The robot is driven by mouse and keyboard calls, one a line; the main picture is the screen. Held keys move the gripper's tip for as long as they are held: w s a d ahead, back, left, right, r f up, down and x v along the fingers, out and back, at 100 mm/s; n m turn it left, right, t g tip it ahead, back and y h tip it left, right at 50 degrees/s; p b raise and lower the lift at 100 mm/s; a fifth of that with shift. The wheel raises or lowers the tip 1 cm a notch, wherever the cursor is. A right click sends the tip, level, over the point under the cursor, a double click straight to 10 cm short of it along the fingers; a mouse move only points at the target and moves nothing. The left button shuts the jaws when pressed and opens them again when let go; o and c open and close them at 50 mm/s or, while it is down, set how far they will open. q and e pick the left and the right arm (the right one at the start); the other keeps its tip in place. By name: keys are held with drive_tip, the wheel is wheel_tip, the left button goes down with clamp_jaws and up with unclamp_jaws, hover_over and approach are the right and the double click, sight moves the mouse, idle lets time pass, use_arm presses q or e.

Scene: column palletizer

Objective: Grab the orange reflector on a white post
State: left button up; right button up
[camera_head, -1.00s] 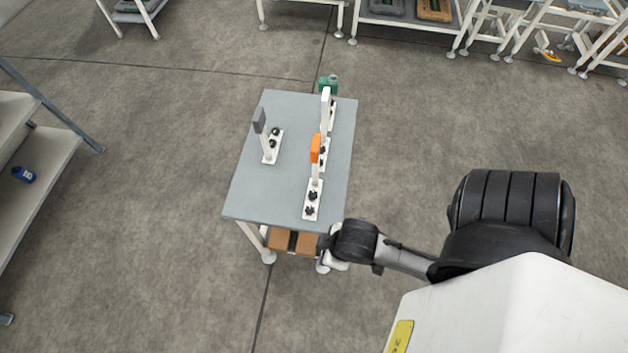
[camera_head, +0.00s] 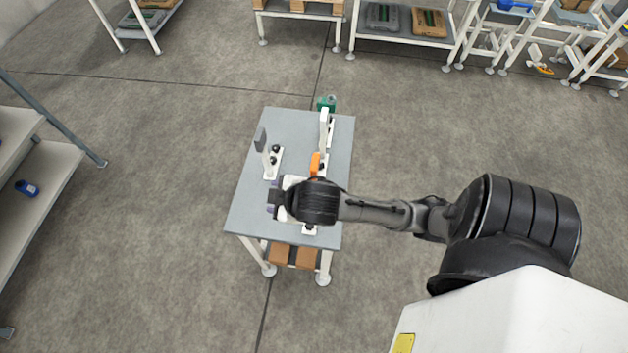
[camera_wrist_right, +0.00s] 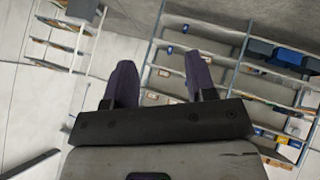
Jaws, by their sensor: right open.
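The orange reflector (camera_head: 315,163) tops a white post on the grey table, in the head view. Its post and most of its base are hidden behind my right wrist. My right gripper (camera_head: 273,199) is over the table's near part, just left and in front of the reflector, pointing left. In the right wrist view its two dark fingers (camera_wrist_right: 159,82) are spread with nothing between them. The reflector does not show in that view. My left gripper is in neither view.
The grey table (camera_head: 248,207) also holds a grey plate on a post (camera_head: 260,141), a white post (camera_head: 324,127) and a green part (camera_head: 326,103). Brown boxes (camera_head: 306,257) lie on its lower shelf. Shelving (camera_head: 45,175) stands at left; open floor surrounds the table.

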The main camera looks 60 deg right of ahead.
drive_tip(key=w+d+r+n+t+h+p, duration=0.1)
drive_tip(key=w+d+r+n+t+h, duration=0.3)
drive_tip(key=r, duration=0.6)
drive_tip(key=w+d+r+t+h+p, duration=0.25)
drive_tip(key=w+d+r, duration=0.4)
drive_tip(key=r, duration=0.35)
wheel_tip(320, 180, up, 9)
drive_tip(key=w+a+n+t+y, duration=0.2)
drive_tip(key=n+t+y, duration=0.6)
drive_tip(key=n, duration=0.6)
drive_tip(key=a+n+g+y, duration=0.2)
drive_tip(key=n+y, duration=0.4)
drive_tip(key=n+g+h, duration=0.6)
drive_tip(key=n+g, duration=1.5)
drive_tip(key=n, duration=0.7)
hover_over(314, 166)
wheel_tip(314, 166, down, 26)
drive_tip(key=shift+f, duration=0.4)
drive_tip(key=shift+n, duration=0.3)
wheel_tip(314, 166, down, 7)
drive_tip(key=shift+f+p, duration=0.2)
drive_tip(key=shift+p, duration=0.25)
drive_tip(key=shift+f, duration=0.45)
drive_tip(key=shift+d+f+p, duration=0.2)
drive_tip(key=shift+f+p, duration=0.55)
drive_tip(key=shift+f, duration=1.5)
